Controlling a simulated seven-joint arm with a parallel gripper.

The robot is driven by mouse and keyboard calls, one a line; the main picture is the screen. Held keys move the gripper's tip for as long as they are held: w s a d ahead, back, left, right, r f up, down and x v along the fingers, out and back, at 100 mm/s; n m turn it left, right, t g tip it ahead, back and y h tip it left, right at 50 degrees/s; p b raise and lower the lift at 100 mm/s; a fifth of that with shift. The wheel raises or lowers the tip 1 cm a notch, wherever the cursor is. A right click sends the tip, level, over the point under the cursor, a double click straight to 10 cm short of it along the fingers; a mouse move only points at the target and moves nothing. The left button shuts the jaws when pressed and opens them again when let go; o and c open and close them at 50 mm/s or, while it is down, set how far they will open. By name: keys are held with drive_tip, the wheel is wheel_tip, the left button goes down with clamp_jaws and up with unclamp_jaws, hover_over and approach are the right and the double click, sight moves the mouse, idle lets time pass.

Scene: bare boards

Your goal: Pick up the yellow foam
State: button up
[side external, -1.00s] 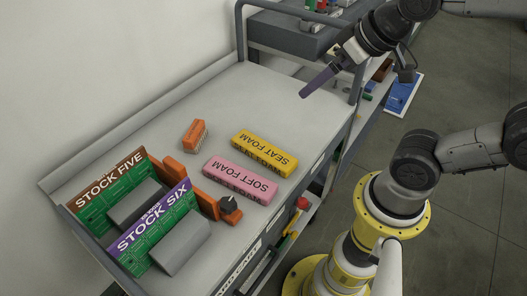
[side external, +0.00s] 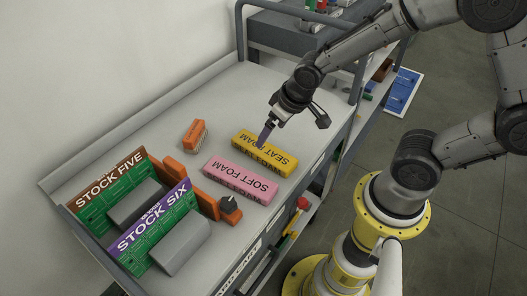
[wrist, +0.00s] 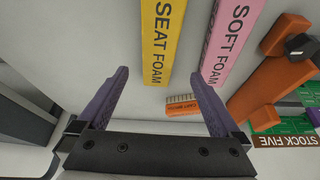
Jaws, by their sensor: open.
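The yellow foam (side external: 251,158), a long block lettered SEAT FOAM, lies on the grey cart top. My gripper (side external: 265,138) is just above its far side in the side view. In the wrist view the yellow foam (wrist: 163,40) lies ahead of my gripper (wrist: 163,85), between the lines of its two purple fingers. The fingers are spread wide with nothing between them. The foam's far end runs out of the wrist view. I cannot tell the exact height of the fingertips over the foam.
A pink SOFT FOAM block (side external: 240,180) lies beside the yellow one with a narrow gap. An orange brush (side external: 196,136) lies to the left. The cart's back area is clear.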

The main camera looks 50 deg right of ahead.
sight(264, 149)
drive_tip(key=x, duration=0.3)
drive_tip(key=shift+f, duration=0.1)
drive_tip(key=shift+s+x, duration=0.1)
drive_tip(key=shift+x, duration=1.25)
drive_tip(key=shift+s+x, duration=0.15)
drive_tip(key=shift+x, duration=1.2)
drive_tip(key=shift+d+f, duration=0.1)
drive_tip(key=shift+d, duration=0.05)
drive_tip(key=c, duration=1.2)
drive_tip(key=shift+c, duration=0.2)
